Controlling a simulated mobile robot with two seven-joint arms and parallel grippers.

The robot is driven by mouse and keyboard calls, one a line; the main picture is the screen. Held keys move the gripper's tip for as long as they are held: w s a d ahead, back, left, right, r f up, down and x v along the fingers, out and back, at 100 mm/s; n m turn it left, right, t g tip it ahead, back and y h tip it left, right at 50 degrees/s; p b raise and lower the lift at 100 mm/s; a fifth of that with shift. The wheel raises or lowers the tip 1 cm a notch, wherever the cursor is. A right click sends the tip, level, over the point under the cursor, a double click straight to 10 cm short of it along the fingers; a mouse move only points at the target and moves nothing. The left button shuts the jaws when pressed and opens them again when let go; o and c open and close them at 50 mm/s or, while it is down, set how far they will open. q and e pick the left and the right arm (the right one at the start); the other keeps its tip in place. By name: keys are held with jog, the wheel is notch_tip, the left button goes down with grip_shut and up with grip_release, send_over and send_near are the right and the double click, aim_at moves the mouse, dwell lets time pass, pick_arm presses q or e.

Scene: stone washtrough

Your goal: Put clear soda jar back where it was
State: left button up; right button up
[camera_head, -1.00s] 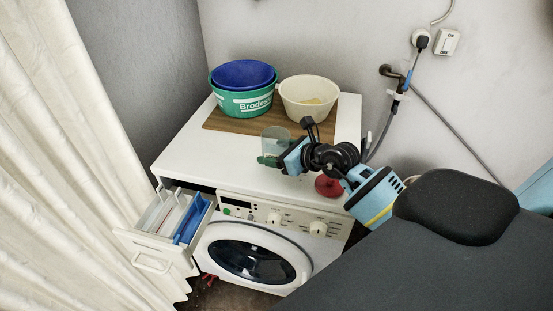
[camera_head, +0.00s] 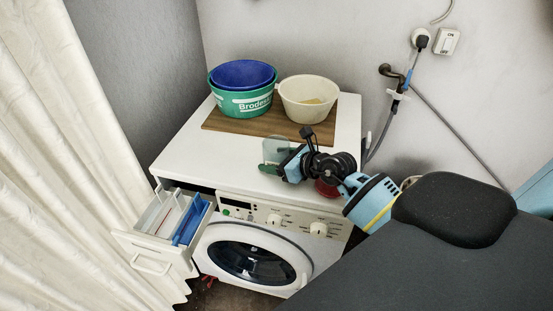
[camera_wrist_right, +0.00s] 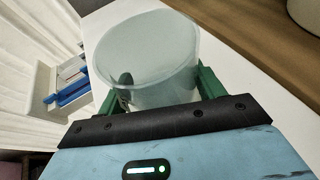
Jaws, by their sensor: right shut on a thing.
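The clear soda jar (camera_head: 276,149) is a see-through cup above the white top of the washing machine, towards its front. It also shows large in the right wrist view (camera_wrist_right: 147,55), nearly upright with its open rim facing the camera. My right gripper (camera_head: 275,163) comes in from the right and is shut on the jar, its green fingers on either side of it. In the head view I cannot tell whether the jar's bottom touches the machine top. My left gripper is not in view.
The washing machine (camera_head: 180,150) has its detergent drawer (camera_head: 155,245) pulled out at front left. A wooden board (camera_head: 222,122) at the back carries a green tub (camera_head: 243,104) with a blue bowl (camera_head: 242,74), and a cream bowl (camera_head: 308,98). A red object (camera_head: 326,189) is partly behind my right arm.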

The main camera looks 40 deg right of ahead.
jog(key=o, duration=1.1)
jog(key=shift+f, duration=0.1)
jog(key=shift+s+r, duration=0.1)
jog(key=shift+r, duration=0.15)
jog(key=v, duration=1.2)
